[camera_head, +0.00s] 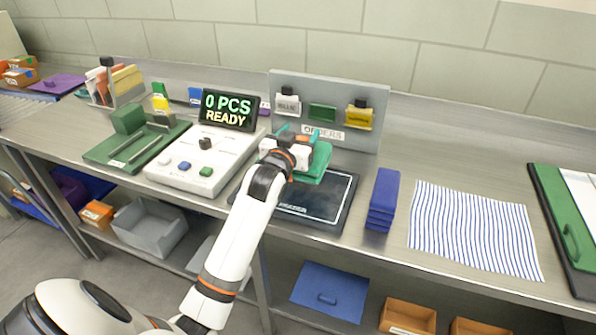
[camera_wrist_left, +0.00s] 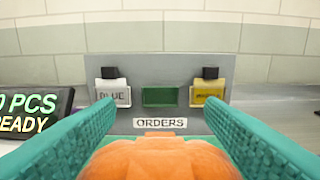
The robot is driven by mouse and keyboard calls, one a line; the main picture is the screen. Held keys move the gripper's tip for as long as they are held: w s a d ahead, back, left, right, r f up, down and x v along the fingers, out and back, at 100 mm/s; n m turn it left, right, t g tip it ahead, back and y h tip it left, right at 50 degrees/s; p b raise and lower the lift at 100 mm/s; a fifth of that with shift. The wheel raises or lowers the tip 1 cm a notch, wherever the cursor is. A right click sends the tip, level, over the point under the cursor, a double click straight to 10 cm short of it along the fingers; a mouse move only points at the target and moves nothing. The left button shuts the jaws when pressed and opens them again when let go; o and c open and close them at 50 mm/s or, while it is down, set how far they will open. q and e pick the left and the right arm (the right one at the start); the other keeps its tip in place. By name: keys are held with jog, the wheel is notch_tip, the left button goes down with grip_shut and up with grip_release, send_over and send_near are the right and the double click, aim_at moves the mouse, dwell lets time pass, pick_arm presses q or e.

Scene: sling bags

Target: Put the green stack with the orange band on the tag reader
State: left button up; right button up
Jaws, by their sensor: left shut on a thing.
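The green stack (camera_head: 319,166) with the orange band is in my left gripper (camera_head: 299,136), at the back part of the tag reader. The orange band fills the bottom of the left wrist view (camera_wrist_left: 160,158), between the two teal fingers (camera_wrist_left: 160,122). The tag reader (camera_head: 335,208) is a flat black pad with a pale outline; the arm and stack hide part of it. I cannot tell whether the stack touches the pad. The display (camera_head: 228,110) reads "0 PCS READY". My right gripper is not in view.
The grey orders board (camera_head: 365,84) with hanging tags stands close behind the gripper. A white button console (camera_head: 185,170) is left of the reader. A blue stack (camera_head: 382,200) stands just right of it, then a striped cloth (camera_head: 470,230). A green tray (camera_head: 105,152) lies far left.

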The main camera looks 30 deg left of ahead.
pick_arm(q)
notch_tip(320, 180, down, 3)
jog(key=shift+f, duration=1.9)
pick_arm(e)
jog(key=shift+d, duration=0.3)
pick_arm(q)
jog(key=o, duration=1.7)
jog(key=shift+f, duration=0.1)
jog(key=shift+c, duration=0.2)
jog(key=shift+s, duration=0.15)
jog(key=shift+s+d, duration=0.1)
jog(key=shift+s, duration=0.25)
jog(key=b+v, duration=0.1)
jog(key=v, duration=1)
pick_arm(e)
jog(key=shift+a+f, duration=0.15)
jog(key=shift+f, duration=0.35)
